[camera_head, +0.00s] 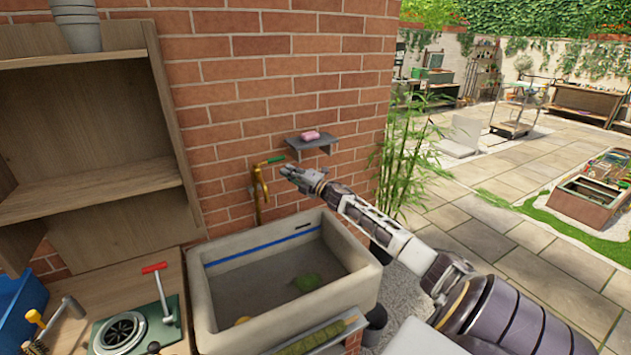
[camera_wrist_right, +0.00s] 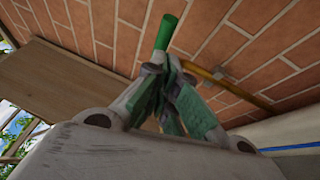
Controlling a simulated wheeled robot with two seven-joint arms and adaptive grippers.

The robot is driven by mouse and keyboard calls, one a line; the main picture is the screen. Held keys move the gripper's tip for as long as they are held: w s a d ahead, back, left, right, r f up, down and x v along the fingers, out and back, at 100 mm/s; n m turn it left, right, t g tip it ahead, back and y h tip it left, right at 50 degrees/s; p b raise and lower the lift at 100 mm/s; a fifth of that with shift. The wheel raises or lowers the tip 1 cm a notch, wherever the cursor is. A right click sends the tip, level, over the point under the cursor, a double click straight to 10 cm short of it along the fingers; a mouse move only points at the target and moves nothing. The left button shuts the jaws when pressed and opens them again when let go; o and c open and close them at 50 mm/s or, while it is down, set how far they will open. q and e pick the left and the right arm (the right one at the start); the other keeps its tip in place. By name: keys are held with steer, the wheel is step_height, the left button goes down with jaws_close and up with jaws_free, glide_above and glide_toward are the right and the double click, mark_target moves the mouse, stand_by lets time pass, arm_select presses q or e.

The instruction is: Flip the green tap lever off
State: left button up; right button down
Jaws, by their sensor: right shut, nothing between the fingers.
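The green tap lever (camera_head: 276,159) sticks out to the right from the top of the brass tap (camera_head: 259,190), on the brick wall above the sink. My right gripper (camera_head: 287,171) is shut and empty, with its fingertips just right of and below the lever. In the right wrist view, the green lever (camera_wrist_right: 166,32) shows just beyond the closed fingertips (camera_wrist_right: 160,62), and a brass pipe (camera_wrist_right: 225,82) runs along the wall to the right. I cannot tell whether the fingertips touch the lever. My left gripper is not in view.
A stone sink (camera_head: 205,300) with a blue line inside stands below the tap. A small shelf (camera_head: 322,145) with pink soap (camera_head: 310,135) is on the wall right of the lever. A wooden shelf unit (camera_head: 90,140) is at left, bamboo (camera_head: 400,160) at right.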

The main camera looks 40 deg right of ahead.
steer(key=s+d+f+b, duration=0.1)
steer(key=s+d, duration=0.3)
steer(key=s, duration=0.4)
steer(key=shift+s+d+f+b, duration=0.15)
steer(key=shift+d+f+b, duration=0.05)
steer(key=shift+d+b, duration=0.2)
stand_by(0.6)
stand_by(0.4)
stand_by(0.3)
